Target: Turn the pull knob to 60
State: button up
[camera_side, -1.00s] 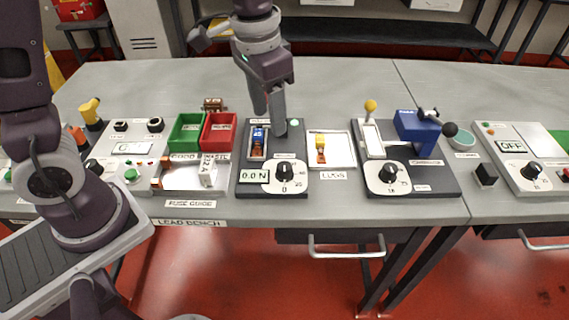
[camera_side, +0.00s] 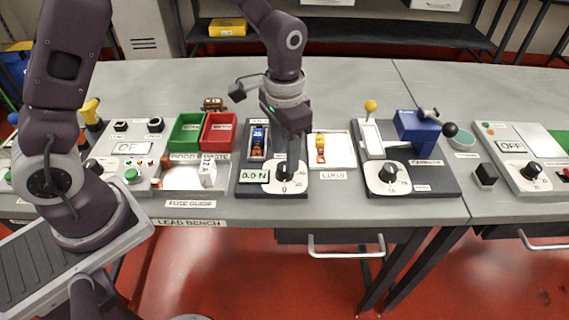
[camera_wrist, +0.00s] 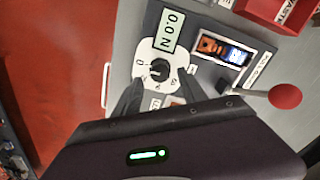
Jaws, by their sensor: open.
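The black pull knob (camera_wrist: 159,69) sits on a white dial plate in the wrist view, with a 0 mark beside it; the other marks are too blurred to read. In the side view, my gripper (camera_side: 289,168) points down at the knob station and partly hides the knob. The wrist view shows the fingers of my gripper (camera_wrist: 160,80) apart, one toward each side of the knob; I cannot tell whether they touch it. The display (camera_wrist: 170,30) beside the dial reads 0.0 N. A blue and orange part (camera_side: 258,135) lies in the slot behind.
A red bin (camera_side: 219,132) and a green bin (camera_side: 186,131) stand behind left. The lugs tray (camera_side: 343,160) is close on the right. Another dial station (camera_side: 425,185) with a yellow-topped lever stands farther right. In the wrist view, a red ball-ended lever (camera_wrist: 284,96) shows near my gripper.

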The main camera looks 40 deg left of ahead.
aim_at(284, 166)
jog(key=shift+f, duration=0.15)
jog(key=shift+f, duration=1.6)
